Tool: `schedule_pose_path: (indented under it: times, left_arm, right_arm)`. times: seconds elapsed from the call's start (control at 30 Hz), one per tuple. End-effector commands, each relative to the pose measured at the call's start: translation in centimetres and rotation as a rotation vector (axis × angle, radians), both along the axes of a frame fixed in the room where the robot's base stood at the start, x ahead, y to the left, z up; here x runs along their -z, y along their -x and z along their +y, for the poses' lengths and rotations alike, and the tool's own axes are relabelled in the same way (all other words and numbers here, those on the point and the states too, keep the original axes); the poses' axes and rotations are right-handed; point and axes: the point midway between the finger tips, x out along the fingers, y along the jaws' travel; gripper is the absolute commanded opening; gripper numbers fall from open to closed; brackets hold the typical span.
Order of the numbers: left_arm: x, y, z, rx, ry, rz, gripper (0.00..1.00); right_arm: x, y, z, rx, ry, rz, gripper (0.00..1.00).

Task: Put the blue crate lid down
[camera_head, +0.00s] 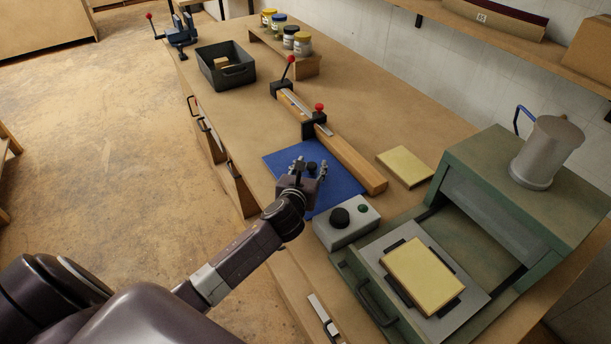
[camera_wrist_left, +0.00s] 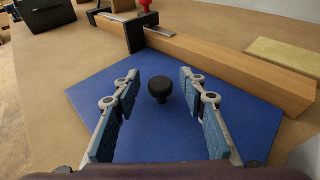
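The blue crate lid (camera_head: 341,187) is a flat blue panel with a round black knob (camera_head: 311,169). It lies flat on the workbench beside the long wooden bar. The lid (camera_wrist_left: 150,135) fills the middle of the left wrist view, with the knob (camera_wrist_left: 160,89) standing up from it. My left gripper (camera_head: 311,165) is over the lid and open. Its two fingers are on either side of the knob, with a gap showing on both sides in the left wrist view. The gripper hides part of the lid in the head view. My right gripper is not in view.
A wooden bar with clamps (camera_head: 345,162) runs along the lid's far side. A grey control box (camera_head: 347,222) and a green press (camera_head: 500,200) stand to the right. A dark crate (camera_head: 226,66) sits farther back. A yellow board (camera_head: 405,166) lies beyond the bar.

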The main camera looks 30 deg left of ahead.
Motion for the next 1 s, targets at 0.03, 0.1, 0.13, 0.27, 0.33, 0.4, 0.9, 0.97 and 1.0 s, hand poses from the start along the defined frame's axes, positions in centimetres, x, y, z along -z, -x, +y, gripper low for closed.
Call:
schedule_pose_path:
  times: [0.03, 0.1, 0.13, 0.27, 0.33, 0.4, 0.9, 0.97, 1.0]
  left_arm:
    - [-0.2, 0.8, -0.2, 0.003, -0.001, 0.001, 0.39]
    - [-0.5, 1.9, -0.5, 0.003, 0.000, 0.002, 0.39]
    - [-0.7, 2.4, -0.7, 0.003, -0.001, 0.001, 0.39]
    - [-1.5, 4.8, -1.3, 0.003, 0.000, 0.001, 0.39]
    - [-1.9, 6.1, -1.7, 0.003, -0.001, 0.001, 0.39]
    - [-2.2, 7.2, -2.0, 0.003, -0.001, 0.001, 0.39]
    - [-3.2, 10.0, -2.7, 0.001, 0.000, 0.000, 0.39]
    - [-3.2, 10.0, -2.7, 0.001, 0.000, 0.000, 0.39]
    - [-3.2, 10.0, -2.7, 0.001, 0.000, 0.000, 0.39]
  right_arm:
    - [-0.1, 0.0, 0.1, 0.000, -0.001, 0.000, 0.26]
    - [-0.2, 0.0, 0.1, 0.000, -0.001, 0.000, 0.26]
    - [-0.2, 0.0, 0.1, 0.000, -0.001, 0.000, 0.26]
    - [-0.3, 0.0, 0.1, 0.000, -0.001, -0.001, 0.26]
    - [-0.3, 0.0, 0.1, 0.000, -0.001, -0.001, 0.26]
    - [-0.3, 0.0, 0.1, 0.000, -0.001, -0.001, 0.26]
    - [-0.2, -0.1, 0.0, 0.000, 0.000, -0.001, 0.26]
    - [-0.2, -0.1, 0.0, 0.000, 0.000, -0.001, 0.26]
    - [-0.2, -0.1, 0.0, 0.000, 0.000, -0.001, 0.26]
